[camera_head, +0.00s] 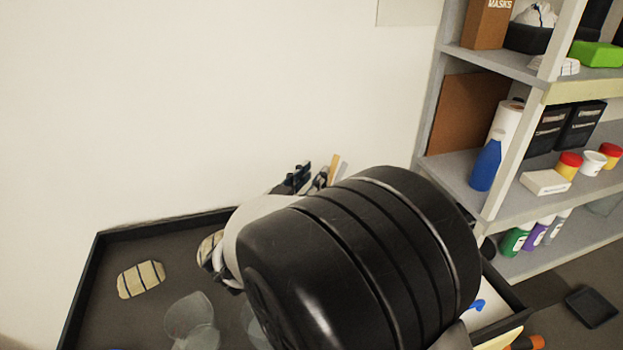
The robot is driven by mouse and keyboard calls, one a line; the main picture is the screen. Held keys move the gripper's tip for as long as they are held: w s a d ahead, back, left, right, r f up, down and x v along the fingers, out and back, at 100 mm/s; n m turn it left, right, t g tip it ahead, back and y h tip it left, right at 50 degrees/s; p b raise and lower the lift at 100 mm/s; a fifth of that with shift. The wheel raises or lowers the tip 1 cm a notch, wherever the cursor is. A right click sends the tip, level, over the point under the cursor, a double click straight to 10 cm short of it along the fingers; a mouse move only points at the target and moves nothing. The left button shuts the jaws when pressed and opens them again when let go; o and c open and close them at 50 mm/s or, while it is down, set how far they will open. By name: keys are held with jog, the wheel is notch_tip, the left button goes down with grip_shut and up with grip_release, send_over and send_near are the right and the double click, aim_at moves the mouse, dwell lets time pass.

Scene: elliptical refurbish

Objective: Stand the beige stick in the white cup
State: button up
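A narrow beige stick-like piece (334,164) stands up among dark upright items behind my arm; its lower end is hidden. I cannot tell whether it is the task's beige stick. I see no clear white cup on the table, and much of the table is hidden behind my arm. A small white cup-like container (593,163) stands on the shelf at right. Part of my gripper (222,274) shows at the left end of my arm, beside a beige dark-striped piece (207,247). Its fingertips are mostly hidden, and whether it holds anything does not show.
The dark table (92,290) has a raised rim. Another beige striped piece (141,279) lies at its left. Clear, see-through cups (188,318) stand at front. Shelves (520,208) with bottles and boxes stand at right. A black tray (591,306) lies lower right.

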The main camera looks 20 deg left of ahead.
jog(key=v, duration=1.2)
jog(key=shift+w+r, duration=0.1)
dwell(0.5)
jog(key=w+d+r+g+y, duration=0.1)
jog(key=w+d+r+y, duration=0.1)
jog(key=w+r+y, duration=0.3)
jog(key=d+r+n+g+y, duration=0.1)
jog(key=d+n+g+y, duration=0.25)
jog(key=d, duration=0.25)
jog(key=s+d+f+g+h, duration=0.2)
jog(key=s+d+f+g, duration=0.2)
jog(key=s+d, duration=0.8)
jog(key=s+d+f+g+h, duration=0.2)
jog(key=s+d+f+g, duration=0.2)
jog(key=s+d, duration=0.8)
jog(key=shift+s+f+m, duration=0.2)
jog(key=shift+f+m, duration=0.25)
jog(key=shift+f, duration=0.3)
jog(key=shift+h, duration=0.25)
